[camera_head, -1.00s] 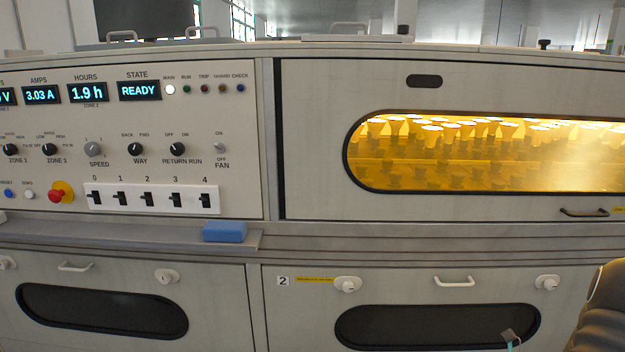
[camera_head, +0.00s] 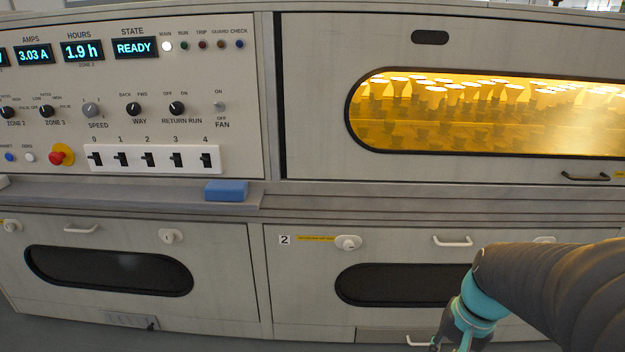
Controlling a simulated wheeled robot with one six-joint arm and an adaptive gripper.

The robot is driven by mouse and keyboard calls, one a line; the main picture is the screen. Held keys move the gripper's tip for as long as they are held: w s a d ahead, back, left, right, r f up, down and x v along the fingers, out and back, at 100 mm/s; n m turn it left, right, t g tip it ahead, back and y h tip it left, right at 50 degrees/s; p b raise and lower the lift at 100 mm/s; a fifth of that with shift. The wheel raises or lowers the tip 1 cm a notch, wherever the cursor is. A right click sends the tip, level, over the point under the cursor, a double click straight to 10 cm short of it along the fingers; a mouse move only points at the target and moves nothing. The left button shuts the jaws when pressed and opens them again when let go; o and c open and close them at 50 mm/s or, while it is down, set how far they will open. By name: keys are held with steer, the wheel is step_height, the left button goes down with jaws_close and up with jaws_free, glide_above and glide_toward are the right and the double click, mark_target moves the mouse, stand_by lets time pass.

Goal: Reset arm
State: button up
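My arm (camera_head: 560,285) reaches in from the lower right of the head view, with a dark ribbed sleeve and a teal wrist ring. My gripper (camera_head: 440,345) is at the bottom edge, low in front of the right lower cabinet door. It is mostly cut off by the frame, so its fingers and any contents cannot be made out. The machine's control panel (camera_head: 60,190) is at the upper left; its state display (camera_head: 134,48) reads READY and the white MAIN lamp (camera_head: 167,46) is lit.
A long window (camera_head: 490,112) shows rows of lit bulbs. A blue block (camera_head: 227,190) lies on the ledge (camera_head: 130,201). A red emergency button (camera_head: 57,158) is on the panel. Lower doors have handles, including a white handle (camera_head: 452,241). The space before the left lower door is clear.

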steer(key=s+a+r+n+t, duration=0.2)
steer(key=a+r+n, duration=0.1)
steer(key=r, duration=0.2)
steer(key=s+a+r+n+t+h, duration=0.1)
steer(key=s+a+r+n+t, duration=0.1)
steer(key=a+r+n, duration=0.1)
step_height(320, 180, up, 3)
steer(key=shift+s+a+f+t+h, duration=0.1)
steer(key=shift+s+a+t+h, duration=0.25)
steer(key=shift+a, duration=0.3)
stand_by(1.4)
